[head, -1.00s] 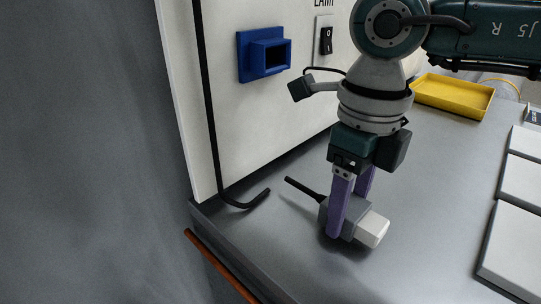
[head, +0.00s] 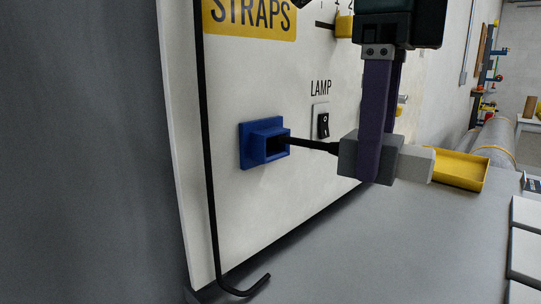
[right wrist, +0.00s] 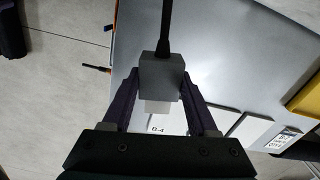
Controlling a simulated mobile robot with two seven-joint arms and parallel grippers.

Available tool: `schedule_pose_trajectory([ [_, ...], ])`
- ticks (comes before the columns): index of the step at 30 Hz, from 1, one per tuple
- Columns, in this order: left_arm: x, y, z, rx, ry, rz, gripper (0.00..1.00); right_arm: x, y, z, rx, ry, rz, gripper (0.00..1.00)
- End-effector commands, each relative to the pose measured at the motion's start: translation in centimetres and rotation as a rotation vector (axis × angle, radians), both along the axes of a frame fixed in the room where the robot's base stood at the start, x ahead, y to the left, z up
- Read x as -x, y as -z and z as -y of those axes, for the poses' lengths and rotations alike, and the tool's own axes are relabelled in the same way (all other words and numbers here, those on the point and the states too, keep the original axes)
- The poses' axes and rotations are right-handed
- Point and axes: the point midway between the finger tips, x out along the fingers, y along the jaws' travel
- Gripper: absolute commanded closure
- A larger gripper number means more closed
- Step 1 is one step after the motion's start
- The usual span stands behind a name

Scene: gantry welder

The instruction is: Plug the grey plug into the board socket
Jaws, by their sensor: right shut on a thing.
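The grey plug (head: 355,155) is held between the purple fingers of my right gripper (head: 380,172), raised above the bench in front of the board. Its white end (head: 415,164) points right, away from the board socket. Its black lead (head: 312,145) points left and overlaps the socket opening in the head view; I cannot tell whether it touches. The blue board socket (head: 256,148) is on the white board, its opening facing right. In the right wrist view the plug (right wrist: 162,72) sits between both fingers. My left gripper is not in view.
The board (head: 240,80) has a lamp switch (head: 323,125) right of the socket. A yellow tray (head: 460,171) stands behind on the grey bench (head: 400,250), whose near part is clear.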

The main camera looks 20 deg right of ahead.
Motion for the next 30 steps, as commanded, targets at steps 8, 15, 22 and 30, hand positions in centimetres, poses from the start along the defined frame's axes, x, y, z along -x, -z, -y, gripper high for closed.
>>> schedule_pose_trajectory([
  [8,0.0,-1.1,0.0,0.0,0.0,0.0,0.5,-0.2,0.1,-0.2,0.003,-0.7,0.0,1.0],
  [15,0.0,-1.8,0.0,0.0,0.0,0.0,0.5,-0.3,0.5,-0.2,0.005,-1.361,-0.002,1.0],
  [22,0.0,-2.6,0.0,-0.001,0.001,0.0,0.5,-0.4,0.9,-0.2,0.005,-1.992,-0.003,1.0],
  [30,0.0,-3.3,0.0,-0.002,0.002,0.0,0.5,-0.4,1.4,-0.2,0.002,-2.642,-0.002,1.0],
])
